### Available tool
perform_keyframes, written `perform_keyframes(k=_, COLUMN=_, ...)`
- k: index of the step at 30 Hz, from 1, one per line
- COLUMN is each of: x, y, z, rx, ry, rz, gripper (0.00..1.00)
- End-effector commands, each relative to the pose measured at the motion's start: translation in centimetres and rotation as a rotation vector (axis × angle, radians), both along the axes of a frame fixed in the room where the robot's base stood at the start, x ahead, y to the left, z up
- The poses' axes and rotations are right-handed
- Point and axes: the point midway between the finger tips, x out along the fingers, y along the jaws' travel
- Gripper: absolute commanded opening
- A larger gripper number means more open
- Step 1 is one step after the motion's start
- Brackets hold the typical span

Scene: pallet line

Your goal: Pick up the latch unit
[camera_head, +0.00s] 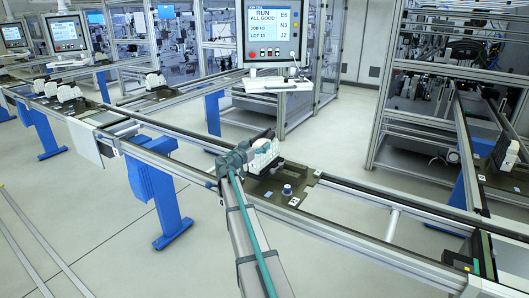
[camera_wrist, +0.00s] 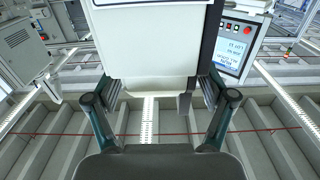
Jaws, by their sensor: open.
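The white latch unit (camera_head: 263,156) stands on a dark pallet (camera_head: 291,192) on the conveyor in the head view. In the wrist view a large white body, which looks like the latch unit (camera_wrist: 150,45), fills the top centre, with a notched lower edge. My gripper (camera_head: 247,153) is at the near left side of the unit in the head view. In the wrist view its two fingers (camera_wrist: 160,92) are apart, one on each side of the white body's lower part. I cannot tell whether either finger touches it. My arm hides part of the pallet and rail.
A blue knob (camera_head: 287,190) stands on the pallet right of the unit. More white units (camera_head: 68,92) sit on pallets up the line at left. A control screen (camera_head: 274,35) stands behind the conveyor. The conveyor frame is open between its rails at right.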

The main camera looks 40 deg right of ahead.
Motion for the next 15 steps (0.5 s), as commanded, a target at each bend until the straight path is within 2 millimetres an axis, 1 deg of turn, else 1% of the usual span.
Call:
perform_keyframes(k=1, x=0.4, y=-0.8, z=0.6, rx=-0.001, ry=0.002, rz=-0.002, gripper=0.82)
perform_keyframes(k=6, x=1.1, y=-2.7, z=0.4, rx=0.001, ry=0.0, rz=-0.001, gripper=0.82)
perform_keyframes(k=9, x=1.2, y=-3.1, z=0.2, rx=0.001, ry=0.0, rz=-0.001, gripper=0.82)
perform_keyframes(k=14, x=1.1, y=-3.0, z=0.1, rx=0.001, ry=0.0, rz=0.0, gripper=0.82)
perform_keyframes(k=15, x=1.1, y=-3.0, z=0.1, rx=0.001, ry=0.0, rz=0.0, gripper=0.79)
